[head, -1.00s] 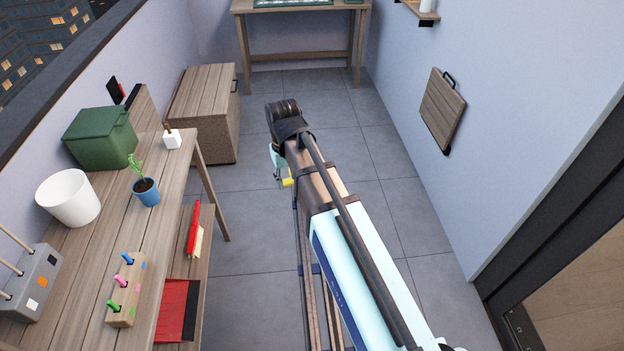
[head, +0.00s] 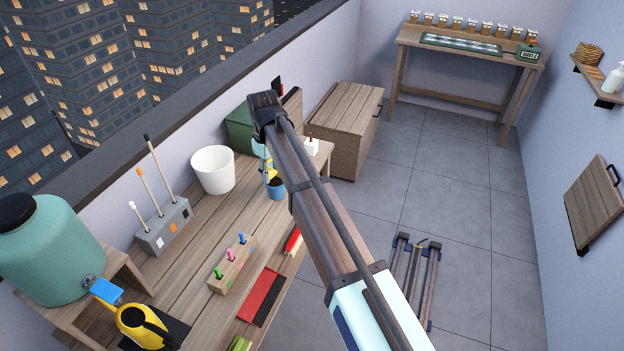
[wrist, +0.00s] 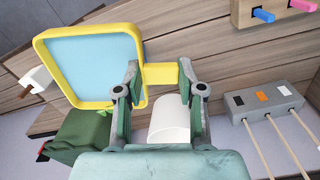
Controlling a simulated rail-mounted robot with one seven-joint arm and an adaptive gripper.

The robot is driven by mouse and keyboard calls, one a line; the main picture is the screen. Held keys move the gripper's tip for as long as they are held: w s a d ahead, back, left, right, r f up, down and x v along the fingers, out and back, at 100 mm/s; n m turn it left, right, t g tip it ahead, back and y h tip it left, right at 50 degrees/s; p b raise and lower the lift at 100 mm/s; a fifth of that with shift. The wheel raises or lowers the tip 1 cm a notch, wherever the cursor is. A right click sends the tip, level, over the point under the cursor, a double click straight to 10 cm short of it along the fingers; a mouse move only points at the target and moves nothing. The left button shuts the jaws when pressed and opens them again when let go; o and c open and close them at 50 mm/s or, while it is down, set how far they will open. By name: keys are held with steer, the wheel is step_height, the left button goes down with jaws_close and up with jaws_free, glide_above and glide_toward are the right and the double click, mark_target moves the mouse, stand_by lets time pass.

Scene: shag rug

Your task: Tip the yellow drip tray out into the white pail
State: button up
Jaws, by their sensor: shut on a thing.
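My gripper (wrist: 159,82) is shut on the handle tab of the yellow drip tray (wrist: 142,38), a squarish tray with a yellow rim and a light blue inside. Whether the blue is liquid or the tray floor, I cannot tell. In the head view only a yellow sliver of the tray (head: 269,169) shows beside my arm, above the bench near the blue plant pot. The white pail (head: 213,171) stands upright on the bench, left of my gripper and apart from it. In the wrist view the pail (wrist: 170,122) is partly hidden behind the gripper fingers.
A green box (head: 238,130) stands behind the pail. A grey block with upright rods (head: 163,228) is left of it.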

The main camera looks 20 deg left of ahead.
steer(key=shift+s+a+r+n+p, duration=0.3)
steer(key=shift+s+a+r+n, duration=0.55)
steer(key=shift+a+n, duration=2.95)
steer(key=shift+s+a+r+n+p, duration=0.4)
steer(key=shift+a+r+n, duration=1.1)
steer(key=shift+a, duration=4.3)
step_height(320, 180, down, 6)
steer(key=b, duration=0.2)
steer(key=shift+s+n+b, duration=0.15)
steer(key=shift+n+b, duration=0.15)
steer(key=shift+b, duration=0.1)
steer(key=shift+r+g+h+p, duration=0.4)
steer(key=shift+r+g+p, duration=0.25)
steer(key=shift+p, duration=0.7)
steer(key=shift+w+a+r+p, duration=0.1)
steer(key=shift+w+r+p, duration=0.1)
steer(key=shift+r+p, duration=0.3)
steer(key=shift+f+g, duration=0.15)
steer(key=shift+g, duration=0.1)
steer(key=shift+p, duration=0.4)
steer(key=shift+w+a+r+g+h+p, duration=0.1)
steer(key=shift+r+g+h+p, duration=0.2)
steer(key=shift+r+h+p, duration=0.3)
